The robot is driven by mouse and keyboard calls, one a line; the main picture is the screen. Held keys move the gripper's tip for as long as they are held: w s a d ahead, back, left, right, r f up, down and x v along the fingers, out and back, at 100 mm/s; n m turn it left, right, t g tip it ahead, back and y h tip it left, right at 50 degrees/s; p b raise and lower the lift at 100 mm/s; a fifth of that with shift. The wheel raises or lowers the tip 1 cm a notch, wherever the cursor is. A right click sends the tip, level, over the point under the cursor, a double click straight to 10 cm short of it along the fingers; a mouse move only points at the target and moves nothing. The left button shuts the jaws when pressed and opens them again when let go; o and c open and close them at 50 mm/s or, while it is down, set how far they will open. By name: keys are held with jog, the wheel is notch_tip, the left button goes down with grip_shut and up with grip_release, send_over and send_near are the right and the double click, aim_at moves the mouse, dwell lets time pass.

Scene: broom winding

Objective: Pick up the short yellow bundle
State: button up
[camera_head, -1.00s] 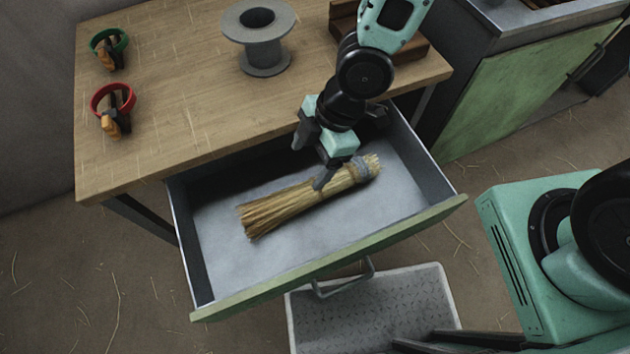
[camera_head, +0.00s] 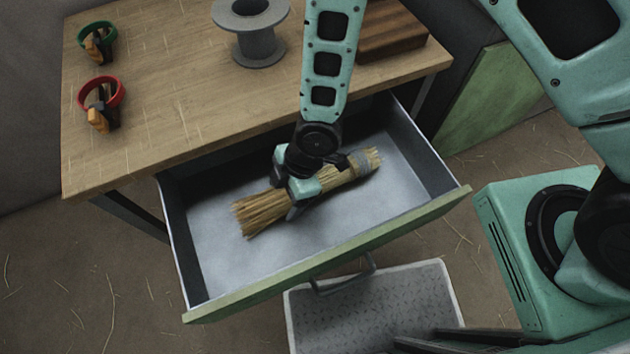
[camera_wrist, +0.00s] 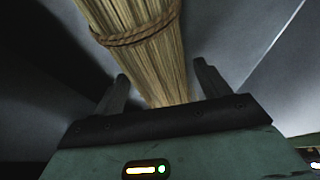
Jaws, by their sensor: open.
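The short yellow bundle (camera_head: 262,211) is a straw bundle lying slantwise on the floor of the open drawer (camera_head: 225,265). A grey band wraps its right end. My gripper (camera_head: 292,200) is down in the drawer over the middle of the bundle and hides part of it. In the wrist view the bundle (camera_wrist: 145,60) with its brown cord runs down between the two open fingers of my gripper (camera_wrist: 162,85). A gap shows on both sides, and I cannot see the fingers touching it.
The drawer's green front (camera_head: 330,258) and grey side walls surround the bundle. A grey spool (camera_head: 258,45), a green clamp (camera_head: 98,42), a red clamp (camera_head: 101,103) and a brown wooden block (camera_head: 392,32) stand on the table (camera_head: 170,110). A grey step (camera_head: 375,310) lies below the drawer.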

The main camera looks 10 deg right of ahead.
jog(key=shift+a+f, duration=0.15)
jog(key=shift+f, duration=0.15)
jog(key=shift+f, duration=0.25)
jog(key=c, duration=1.1)
